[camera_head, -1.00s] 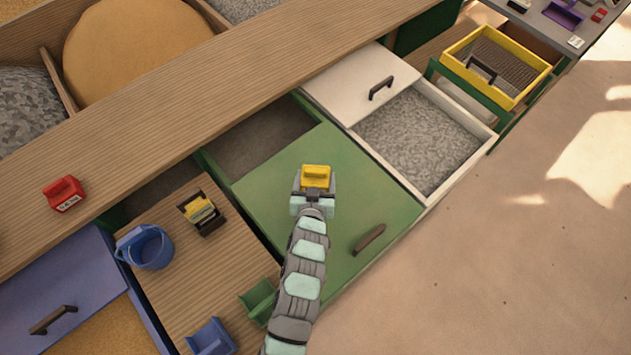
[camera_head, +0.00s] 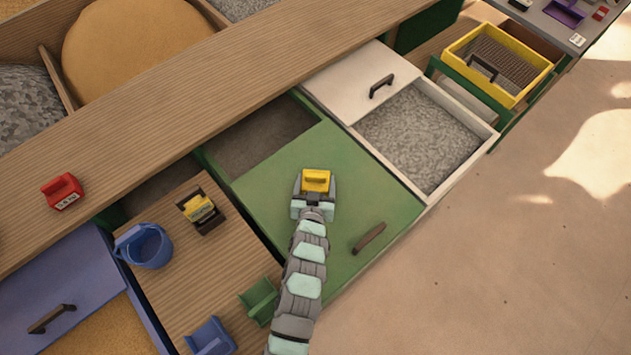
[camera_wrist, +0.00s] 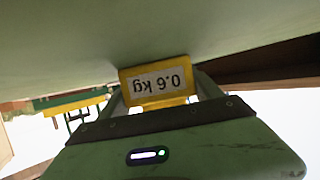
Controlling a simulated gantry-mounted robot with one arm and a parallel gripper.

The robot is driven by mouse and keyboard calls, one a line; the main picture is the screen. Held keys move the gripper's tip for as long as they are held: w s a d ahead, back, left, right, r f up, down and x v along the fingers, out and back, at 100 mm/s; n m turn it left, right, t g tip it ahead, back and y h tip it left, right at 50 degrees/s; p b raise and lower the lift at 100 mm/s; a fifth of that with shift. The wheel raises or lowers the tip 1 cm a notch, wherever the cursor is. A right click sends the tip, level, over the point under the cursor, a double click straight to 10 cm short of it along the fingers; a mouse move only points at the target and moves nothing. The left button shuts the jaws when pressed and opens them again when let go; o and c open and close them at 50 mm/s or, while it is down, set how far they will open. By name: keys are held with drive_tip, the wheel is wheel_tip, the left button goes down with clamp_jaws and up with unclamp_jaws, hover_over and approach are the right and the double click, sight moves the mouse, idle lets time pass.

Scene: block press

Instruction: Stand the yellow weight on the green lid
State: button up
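The yellow weight (camera_head: 316,181) is over the green lid (camera_head: 270,185), upright, near the lid's middle. In the wrist view the weight (camera_wrist: 156,82) appears upside down with its "0.6 kg" label facing the camera. My gripper (camera_head: 315,187) has a finger on each side of the weight and looks shut on it. In the wrist view the weight's base is at or very close to the lid surface (camera_wrist: 60,45), with a dark shadow beside it. I cannot tell for sure whether it touches. The lid's brown handle (camera_head: 369,239) lies to the right of my gripper.
An open bin with grey granules (camera_head: 420,140) and a white lid (camera_head: 352,85) are to the right. A wooden board to the left carries a blue bucket (camera_head: 146,248) and a black holder (camera_head: 204,213) with a yellow piece. A red weight (camera_head: 63,192) sits on the long shelf.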

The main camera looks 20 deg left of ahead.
drive_tip(key=o, duration=0.4)
drive_tip(key=shift+r, duration=0.1)
